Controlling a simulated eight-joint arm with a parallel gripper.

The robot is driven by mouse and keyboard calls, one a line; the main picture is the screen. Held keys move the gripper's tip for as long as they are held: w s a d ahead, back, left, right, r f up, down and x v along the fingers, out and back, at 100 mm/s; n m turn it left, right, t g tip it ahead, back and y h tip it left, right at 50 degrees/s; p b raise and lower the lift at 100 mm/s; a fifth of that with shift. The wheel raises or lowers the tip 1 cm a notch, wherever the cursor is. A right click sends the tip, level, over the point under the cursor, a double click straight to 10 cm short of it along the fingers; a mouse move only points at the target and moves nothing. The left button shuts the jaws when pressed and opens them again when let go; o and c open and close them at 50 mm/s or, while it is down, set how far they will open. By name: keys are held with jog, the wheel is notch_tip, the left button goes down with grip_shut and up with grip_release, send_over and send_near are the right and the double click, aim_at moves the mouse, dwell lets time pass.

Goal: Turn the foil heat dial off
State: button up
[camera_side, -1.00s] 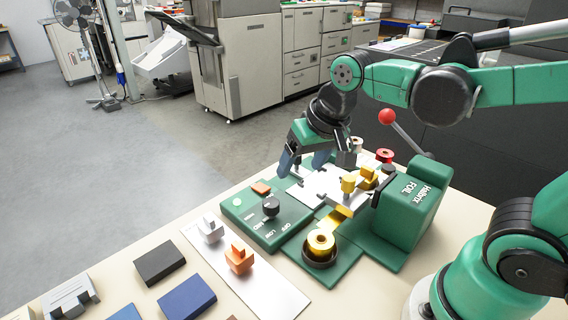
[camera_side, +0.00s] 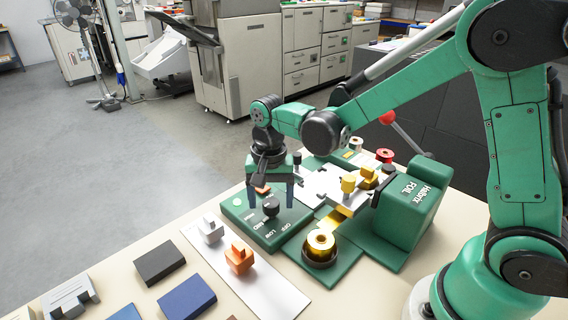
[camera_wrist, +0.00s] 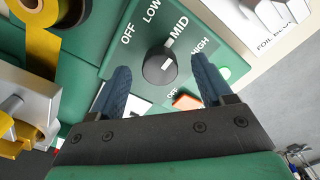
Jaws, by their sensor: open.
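The black heat dial (camera_side: 271,207) stands on the green control box (camera_side: 243,220) of the foil machine (camera_side: 412,205). In the wrist view the dial (camera_wrist: 160,67) has labels OFF, LOW, MID and HIGH around it, and its white mark points toward MID. My gripper (camera_side: 269,200) is over the control box, pointing down, close to the dial. In the wrist view its two blue fingers (camera_wrist: 161,72) are apart, one on each side of the dial, with gaps between.
A gold foil roll (camera_side: 320,246) sits to the right of the control box. A pale strip with a grey block (camera_side: 210,229) and an orange block (camera_side: 239,258) lies in front. Dark blocks (camera_side: 160,263) lie at the left. A red-knobbed lever (camera_side: 387,118) rises behind the machine.

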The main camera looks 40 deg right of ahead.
jog(key=shift+f, duration=0.3)
grip_shut()
